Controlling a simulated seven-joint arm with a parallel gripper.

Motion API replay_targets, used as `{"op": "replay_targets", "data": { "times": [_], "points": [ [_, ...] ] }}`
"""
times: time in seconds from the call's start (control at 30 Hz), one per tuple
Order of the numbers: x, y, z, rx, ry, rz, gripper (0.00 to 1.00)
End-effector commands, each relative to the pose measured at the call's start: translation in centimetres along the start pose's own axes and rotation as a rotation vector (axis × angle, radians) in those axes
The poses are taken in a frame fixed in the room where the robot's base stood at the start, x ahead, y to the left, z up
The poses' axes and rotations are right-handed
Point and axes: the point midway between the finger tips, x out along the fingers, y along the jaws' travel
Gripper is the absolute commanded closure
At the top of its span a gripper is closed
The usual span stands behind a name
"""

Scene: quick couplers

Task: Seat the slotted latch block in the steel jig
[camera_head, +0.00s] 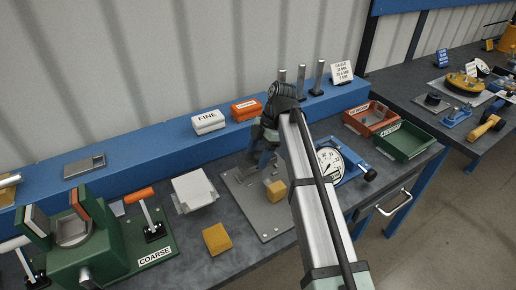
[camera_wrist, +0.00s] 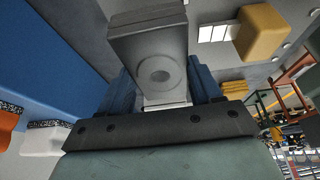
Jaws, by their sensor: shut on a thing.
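My gripper (camera_head: 262,160) is at the back of the steel jig (camera_head: 264,222), a flat grey plate on the bench. In the wrist view my gripper (camera_wrist: 162,80) has its blue fingers shut on a grey metal block with a round boss, which I take to be the slotted latch block (camera_wrist: 148,42). Its slot is not clear. In the head view the arm and fingers mostly hide the held block, so I cannot tell whether it touches the jig. A yellow block (camera_head: 276,190) stands on the jig plate, right of the fingers; it also shows in the wrist view (camera_wrist: 262,33).
A pale grey block (camera_head: 194,190) and a loose yellow block (camera_head: 217,239) lie left of the jig. A dial gauge (camera_head: 330,164) stands close right of my arm. A green COARSE fixture (camera_head: 85,250) is at left. Red (camera_head: 372,118) and green (camera_head: 405,142) bins are at right.

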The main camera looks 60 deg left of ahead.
Motion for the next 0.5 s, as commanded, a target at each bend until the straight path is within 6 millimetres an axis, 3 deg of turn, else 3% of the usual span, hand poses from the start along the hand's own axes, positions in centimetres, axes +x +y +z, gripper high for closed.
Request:
{"op": "replay_targets", "data": {
  "times": [0.5],
  "points": [
    [3.2, 0.0, 1.3, -0.002, 0.002, 0.001, 1.00]
  ]
}}
